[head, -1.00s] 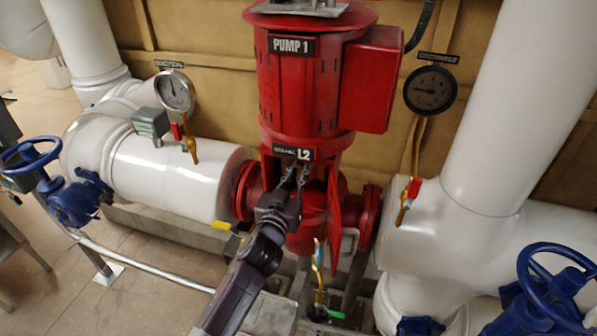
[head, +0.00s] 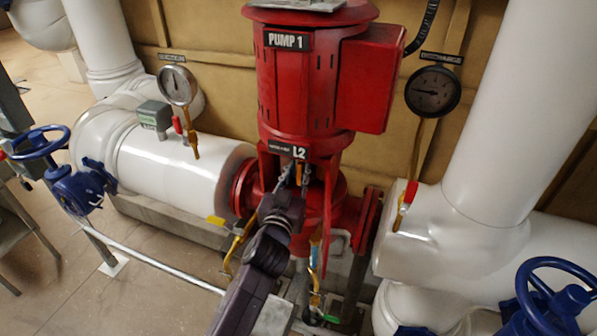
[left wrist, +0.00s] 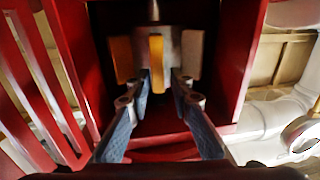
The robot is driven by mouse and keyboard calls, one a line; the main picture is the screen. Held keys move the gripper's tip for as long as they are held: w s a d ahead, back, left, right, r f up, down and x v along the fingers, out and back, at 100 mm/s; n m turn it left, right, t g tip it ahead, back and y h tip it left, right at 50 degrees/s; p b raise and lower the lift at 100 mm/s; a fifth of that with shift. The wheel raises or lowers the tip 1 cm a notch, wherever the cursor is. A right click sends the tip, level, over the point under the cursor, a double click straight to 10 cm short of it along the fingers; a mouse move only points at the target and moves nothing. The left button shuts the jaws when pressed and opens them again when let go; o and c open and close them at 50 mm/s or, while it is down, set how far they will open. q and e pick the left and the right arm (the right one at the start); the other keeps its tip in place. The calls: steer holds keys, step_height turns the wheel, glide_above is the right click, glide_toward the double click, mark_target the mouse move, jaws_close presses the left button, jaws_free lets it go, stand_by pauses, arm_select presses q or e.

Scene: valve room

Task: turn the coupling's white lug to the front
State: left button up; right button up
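The coupling (left wrist: 176,42) is a grey metal cylinder inside the opening of the red pump housing, in the left wrist view. An orange lug (left wrist: 156,60) stands at its middle, another orange lug (left wrist: 122,60) on the left, and a paler, brownish lug (left wrist: 194,52) on the right. Shade hides whether that one is white. My left gripper (left wrist: 161,82) is open, its fingertips pointing into the opening on either side of the middle lug. I cannot tell if they touch it. In the head view the left gripper (head: 294,178) reaches in below the L2 label. My right gripper is not in view.
The red pump (head: 292,85) stands between white pipes (head: 170,165). Red housing walls flank the opening closely. Blue handwheels (head: 38,143) are at both sides.

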arm_select(q)
steer(key=shift+o, duration=0.6)
steer(key=shift+d, duration=0.15)
steer(key=shift+d+r, duration=0.1)
steer(key=shift+s, duration=0.1)
steer(key=v, duration=1.2)
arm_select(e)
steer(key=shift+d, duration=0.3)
arm_select(q)
steer(key=shift+c, duration=0.3)
